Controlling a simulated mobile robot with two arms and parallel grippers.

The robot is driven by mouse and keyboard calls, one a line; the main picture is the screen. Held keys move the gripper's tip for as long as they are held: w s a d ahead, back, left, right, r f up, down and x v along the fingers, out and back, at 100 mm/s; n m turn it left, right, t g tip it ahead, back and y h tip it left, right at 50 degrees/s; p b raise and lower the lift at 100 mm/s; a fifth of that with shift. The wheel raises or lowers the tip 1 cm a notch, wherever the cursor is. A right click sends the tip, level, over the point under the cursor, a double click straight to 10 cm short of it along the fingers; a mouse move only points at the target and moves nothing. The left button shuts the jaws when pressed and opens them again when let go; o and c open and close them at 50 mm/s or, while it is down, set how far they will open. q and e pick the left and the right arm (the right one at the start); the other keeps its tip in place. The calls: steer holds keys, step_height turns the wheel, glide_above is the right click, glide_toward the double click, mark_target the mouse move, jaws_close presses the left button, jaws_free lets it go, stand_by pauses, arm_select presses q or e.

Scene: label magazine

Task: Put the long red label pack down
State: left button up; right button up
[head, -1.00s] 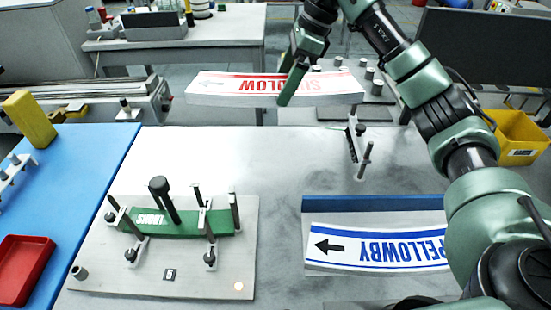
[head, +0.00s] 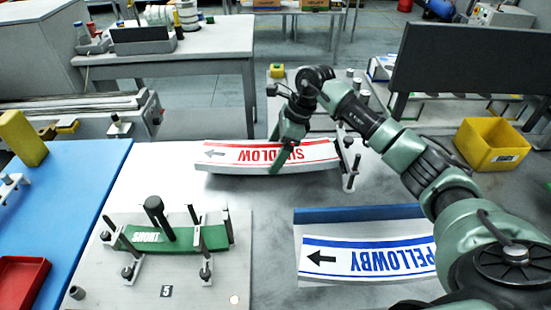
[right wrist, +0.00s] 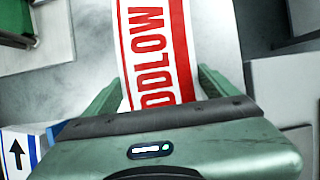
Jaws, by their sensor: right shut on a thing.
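The long red label pack (head: 230,153) is a white curved stack with red stripes and red lettering. My right gripper (head: 283,160) is shut on it across its middle, at the back of the grey table. In the right wrist view the pack (right wrist: 158,50) runs away between the two fingers (right wrist: 155,90). Whether its underside touches the table is hard to tell. Its right end is close to a post clamp (head: 349,165). My left gripper is not in view.
A blue-striped pack (head: 345,262) lies front right by a blue bar (head: 350,214). A green pack (head: 180,238) sits among posts on a plate (head: 215,290) at left. A blue mat (head: 70,190) with a red tray (head: 20,285) is further left. Bare table lies between them.

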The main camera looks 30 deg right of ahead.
step_height(320, 180, down, 3)
steer(key=shift+f+p, duration=0.1)
steer(key=shift+p, duration=0.2)
steer(key=shift+f, duration=0.2)
steer(key=o, duration=1.9)
steer(key=shift+s, duration=0.1)
